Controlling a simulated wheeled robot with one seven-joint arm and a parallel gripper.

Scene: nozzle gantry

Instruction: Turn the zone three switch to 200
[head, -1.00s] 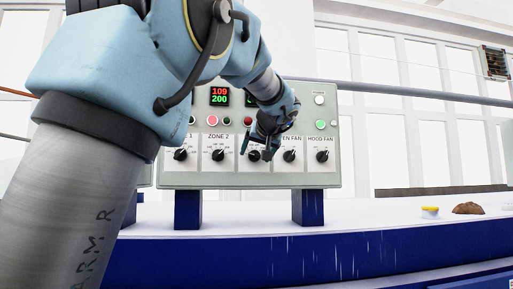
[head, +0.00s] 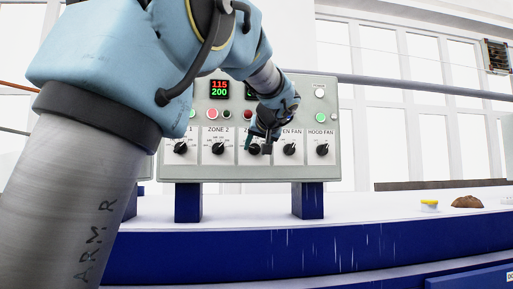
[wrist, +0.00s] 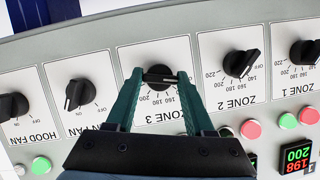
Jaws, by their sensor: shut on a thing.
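The zone three switch (wrist: 159,78) is a black knob on a white ZONE 3 plate with numbers around it, seen upside down in the wrist view. Its grip bar lies crosswise between my two green fingers, roughly level in that view. My gripper (wrist: 158,76) is shut on the knob, one fingertip at each end of the bar. Which number the pointer marks is hard to tell. In the head view my gripper (head: 258,147) is at the panel's middle knob and hides much of it and its plate.
The grey control panel (head: 240,173) stands on blue posts. The zone 2 knob (wrist: 240,64), zone 1 knob (wrist: 304,52), oven fan knob (wrist: 78,95) and hood fan knob (wrist: 12,106) flank the switch. Buttons and a display (head: 219,88) reading 115 over 200 sit above.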

